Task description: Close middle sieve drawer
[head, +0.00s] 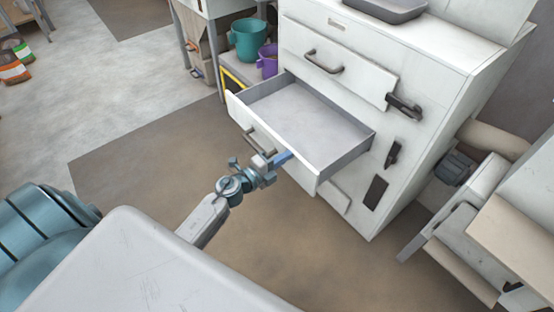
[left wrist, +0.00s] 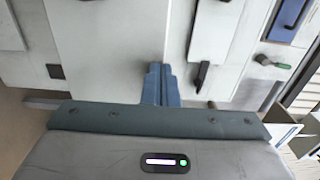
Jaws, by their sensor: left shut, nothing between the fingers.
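The middle sieve drawer (head: 310,120) is pulled well out of the white cabinet in the head view, and its grey inside looks empty. Its white front carries a handle (head: 258,142) left of my gripper. My left gripper (head: 286,157) is at the drawer front, right of that handle. Its blue fingers are shut with nothing between them; I cannot tell whether they touch the front. In the left wrist view the closed fingers (left wrist: 160,84) point at a white panel, with a dark handle (left wrist: 202,76) to their right. My right gripper is not in view.
The cabinet (head: 425,75) has a closed upper drawer (head: 335,65) and a grey tray (head: 385,8) on top. Green (head: 248,40) and purple (head: 268,62) buckets stand left of it. White machinery (head: 485,215) stands at right. The brown floor left of the drawer is clear.

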